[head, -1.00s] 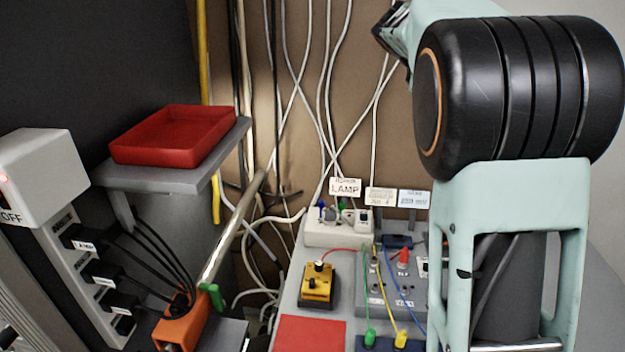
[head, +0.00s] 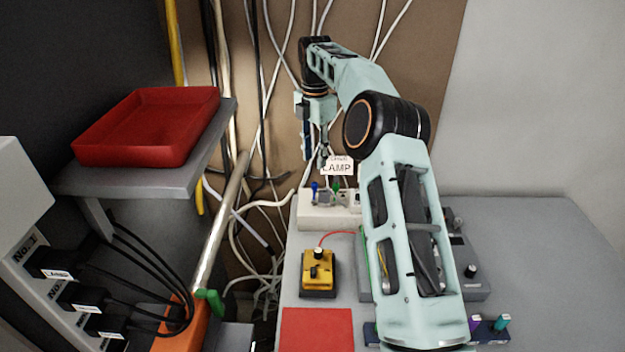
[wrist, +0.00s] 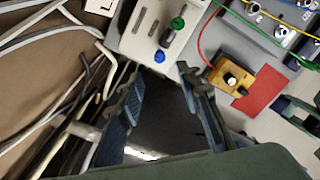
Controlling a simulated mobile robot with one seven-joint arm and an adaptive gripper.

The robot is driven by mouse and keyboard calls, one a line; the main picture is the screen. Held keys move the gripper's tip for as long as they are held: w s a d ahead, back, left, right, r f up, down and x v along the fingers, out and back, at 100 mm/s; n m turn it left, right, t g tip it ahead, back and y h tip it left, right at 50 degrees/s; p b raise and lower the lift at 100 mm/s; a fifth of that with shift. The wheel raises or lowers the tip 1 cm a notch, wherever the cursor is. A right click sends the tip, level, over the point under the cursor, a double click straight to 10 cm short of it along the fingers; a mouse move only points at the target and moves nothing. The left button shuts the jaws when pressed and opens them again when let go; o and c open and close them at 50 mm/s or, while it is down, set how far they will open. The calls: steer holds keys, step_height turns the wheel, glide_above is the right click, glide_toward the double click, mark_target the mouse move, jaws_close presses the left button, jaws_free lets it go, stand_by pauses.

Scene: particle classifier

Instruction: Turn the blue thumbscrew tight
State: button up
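The blue thumbscrew (head: 315,188) stands on the left of the pale lamp box (head: 318,214), next to a green one (head: 336,186). In the wrist view the blue thumbscrew (wrist: 160,56) is at the box's near edge, just beyond the fingertips and roughly between them. My gripper (head: 316,160) points down above and behind the box in the head view. In the wrist view my gripper (wrist: 158,82) has its fingers wide apart with nothing between them. The gripper appears apart from the thumbscrew.
A yellow box with a black knob (head: 318,272) and a red square (head: 316,330) lie in front of the lamp box. Cables hang behind and left. A red tray (head: 145,127) sits on a shelf at left. A LAMP sign (head: 338,168) stands close to my gripper.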

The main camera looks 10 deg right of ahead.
mark_target(314, 183)
step_height(314, 183, down, 9)
steer(key=shift+r, duration=0.15)
jaws_close()
stand_by(0.4)
